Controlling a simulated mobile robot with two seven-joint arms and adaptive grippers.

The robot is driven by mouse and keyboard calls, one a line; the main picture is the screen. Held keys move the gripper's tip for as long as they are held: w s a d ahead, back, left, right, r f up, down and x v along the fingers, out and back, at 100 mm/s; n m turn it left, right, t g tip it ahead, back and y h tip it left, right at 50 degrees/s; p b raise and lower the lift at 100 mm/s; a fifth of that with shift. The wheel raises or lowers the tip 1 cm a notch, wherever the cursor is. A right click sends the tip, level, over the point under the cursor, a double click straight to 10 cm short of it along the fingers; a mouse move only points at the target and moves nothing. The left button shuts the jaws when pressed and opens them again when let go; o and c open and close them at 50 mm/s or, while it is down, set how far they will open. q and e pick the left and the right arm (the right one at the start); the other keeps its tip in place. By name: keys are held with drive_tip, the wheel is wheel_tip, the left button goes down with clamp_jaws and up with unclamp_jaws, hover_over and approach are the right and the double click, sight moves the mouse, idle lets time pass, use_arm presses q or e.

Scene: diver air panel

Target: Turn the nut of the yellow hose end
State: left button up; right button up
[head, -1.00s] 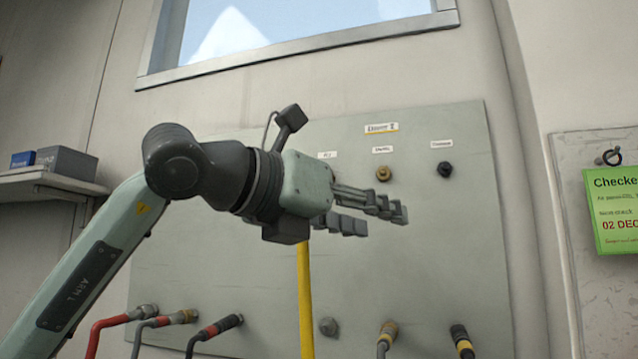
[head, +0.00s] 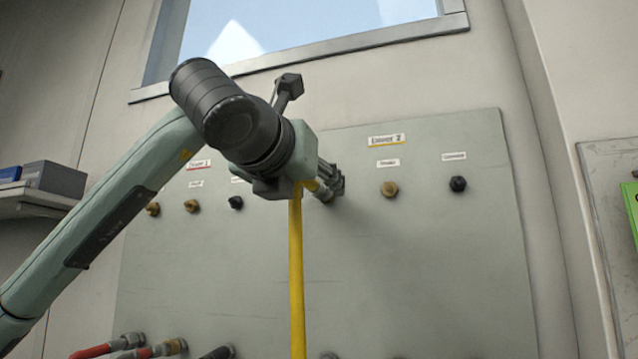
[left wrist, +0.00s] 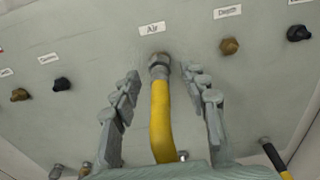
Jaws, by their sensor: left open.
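The yellow hose (head: 297,270) hangs down the panel from behind my left gripper. In the left wrist view, its upper end (left wrist: 162,115) carries a grey metal nut (left wrist: 158,66) against the panel, under the label "Air". My left gripper (head: 331,183) is at the panel. It is open, with one finger on each side of the hose end, and gaps show between the fingers and the hose (left wrist: 161,78). In the head view the gripper hides most of the nut. My right gripper is not in view.
The grey-green panel (head: 410,270) carries brass fittings (head: 389,189) and black fittings (head: 458,184) on both sides of the gripper. Red and dark hose ends (head: 128,342) sit along its lower edge. A shelf with boxes (head: 52,178) is at left. A window is above.

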use_arm(q)
drive_tip(key=shift+x, duration=1.15)
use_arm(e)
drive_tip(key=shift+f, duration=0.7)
use_arm(q)
clamp_jaws()
